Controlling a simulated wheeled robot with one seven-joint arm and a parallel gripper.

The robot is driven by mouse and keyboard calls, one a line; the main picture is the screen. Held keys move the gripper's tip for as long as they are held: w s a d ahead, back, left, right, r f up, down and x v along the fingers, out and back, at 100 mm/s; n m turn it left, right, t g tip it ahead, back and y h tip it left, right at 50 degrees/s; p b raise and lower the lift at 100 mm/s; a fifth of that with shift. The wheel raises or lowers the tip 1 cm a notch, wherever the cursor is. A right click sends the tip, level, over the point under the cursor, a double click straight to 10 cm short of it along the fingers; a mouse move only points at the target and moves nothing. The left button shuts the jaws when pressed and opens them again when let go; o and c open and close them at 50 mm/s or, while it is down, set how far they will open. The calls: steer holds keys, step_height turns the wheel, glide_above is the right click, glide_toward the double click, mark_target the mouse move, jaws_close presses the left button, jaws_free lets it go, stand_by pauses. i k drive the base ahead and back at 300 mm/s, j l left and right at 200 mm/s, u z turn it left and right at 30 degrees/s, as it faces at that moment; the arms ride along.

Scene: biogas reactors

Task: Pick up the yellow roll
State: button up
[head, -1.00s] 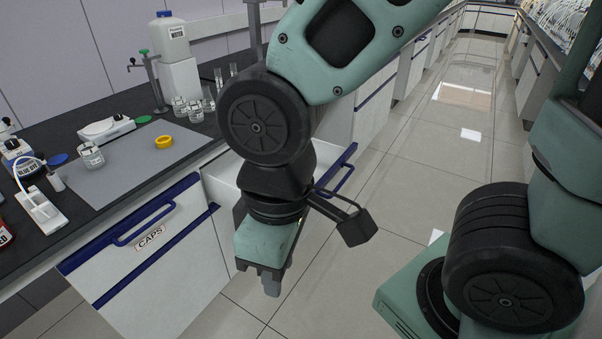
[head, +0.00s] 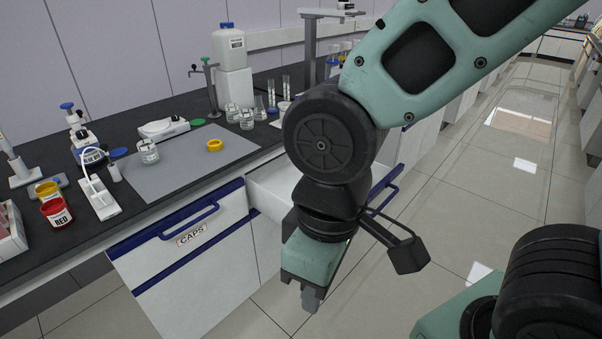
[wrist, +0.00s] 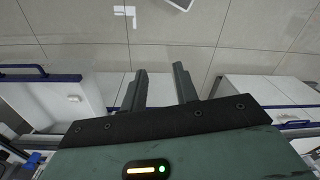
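The yellow roll (head: 215,145) is a small ring lying flat on the grey mat (head: 180,165) on the dark bench top. My gripper (head: 311,300) hangs in front of the bench, below the bench top and to the right of the roll, apart from it. The roll is not in the wrist view.
An open white drawer (head: 275,190) juts out beside my arm. A glass beaker (head: 148,151) stands left of the roll, and several glasses (head: 246,119) stand behind it. A red jar (head: 56,211) is at the left. The mat around the roll is mostly clear.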

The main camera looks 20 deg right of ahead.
mark_target(213, 145)
steer(key=i+j, duration=0.35)
steer(key=i, duration=0.15)
steer(key=i+j, duration=0.3)
steer(key=i, duration=0.15)
steer(key=i+j, duration=0.35)
steer(key=i, duration=0.15)
